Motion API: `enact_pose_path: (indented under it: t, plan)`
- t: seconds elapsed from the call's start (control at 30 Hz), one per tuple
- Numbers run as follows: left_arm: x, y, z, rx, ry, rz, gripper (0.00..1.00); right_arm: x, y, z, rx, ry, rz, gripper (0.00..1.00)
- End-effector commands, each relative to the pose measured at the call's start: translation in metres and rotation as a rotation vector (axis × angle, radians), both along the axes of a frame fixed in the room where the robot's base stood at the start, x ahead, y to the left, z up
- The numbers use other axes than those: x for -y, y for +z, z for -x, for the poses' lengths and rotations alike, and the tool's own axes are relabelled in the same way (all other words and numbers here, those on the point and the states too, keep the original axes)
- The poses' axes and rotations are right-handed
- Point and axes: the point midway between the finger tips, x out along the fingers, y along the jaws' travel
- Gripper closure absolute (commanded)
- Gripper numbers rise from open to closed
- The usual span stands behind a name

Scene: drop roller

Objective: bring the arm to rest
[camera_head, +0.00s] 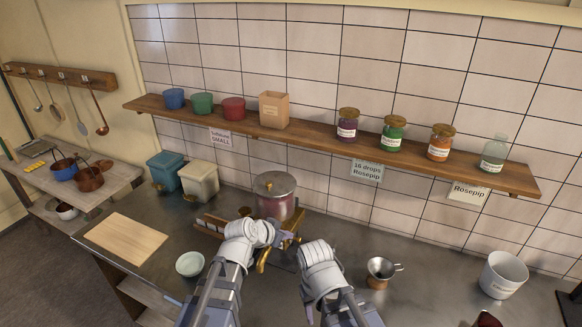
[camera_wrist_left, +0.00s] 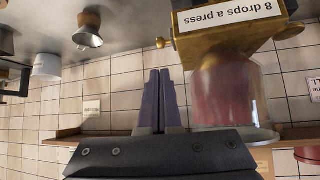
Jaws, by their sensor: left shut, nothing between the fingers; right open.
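My left gripper (camera_head: 277,236) is beside the brass dispenser on the counter, below its lidded dark-red vessel (camera_head: 274,195). In the left wrist view its two dark fingers (camera_wrist_left: 158,76) are together with nothing between them. That view is upside down and shows the dispenser's label (camera_wrist_left: 228,14), "8 drops a press", and its red glass vessel (camera_wrist_left: 225,92) close beside the fingers. My right gripper (camera_head: 322,294) is lower, over the front of the counter, open and empty. Its fingers are hard to make out behind the arm.
A metal cup (camera_head: 379,271) and a white pot (camera_head: 503,274) stand at right. A small white bowl (camera_head: 190,263) and a cutting board (camera_head: 126,239) lie at left. A wooden shelf (camera_head: 320,147) with jars and cups runs along the wall. Counter between dispenser and metal cup is clear.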

Motion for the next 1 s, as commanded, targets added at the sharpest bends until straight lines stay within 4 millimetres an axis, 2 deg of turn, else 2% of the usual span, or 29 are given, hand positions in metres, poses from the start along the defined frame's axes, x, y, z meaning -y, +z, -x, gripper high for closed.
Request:
enact_pose_path:
  t: [0.07,0.17,0.3,0.4,0.5,0.6,0.7,1.0]
  plan:
    - [0.003,-0.010,0.006,-0.025,-0.005,-0.008,1.00,0.000,-0.006,0.000,0.000,0.001,0.000,0.50]
    - [0.011,-0.044,0.031,-0.125,-0.017,-0.039,1.00,0.000,-0.025,0.000,0.000,0.002,0.000,0.50]
    - [0.015,-0.110,0.088,-0.359,0.008,-0.145,1.00,0.000,-0.060,0.000,0.000,0.006,0.001,0.50]
    - [0.007,-0.147,0.130,-0.516,0.068,-0.248,1.00,0.000,-0.082,0.000,0.000,0.009,0.002,0.50]
    - [-0.006,-0.172,0.165,-0.639,0.151,-0.351,1.00,0.000,-0.100,0.000,-0.001,0.011,0.002,0.50]
    - [-0.018,-0.183,0.188,-0.717,0.228,-0.432,1.00,0.000,-0.110,0.000,0.000,0.013,0.003,0.50]
    - [-0.025,-0.185,0.200,-0.754,0.276,-0.475,1.00,0.000,-0.114,0.000,-0.001,0.014,0.002,0.50]
    - [-0.027,-0.183,0.202,-0.763,0.291,-0.486,1.00,0.000,-0.112,0.000,-0.001,0.015,0.002,0.50]
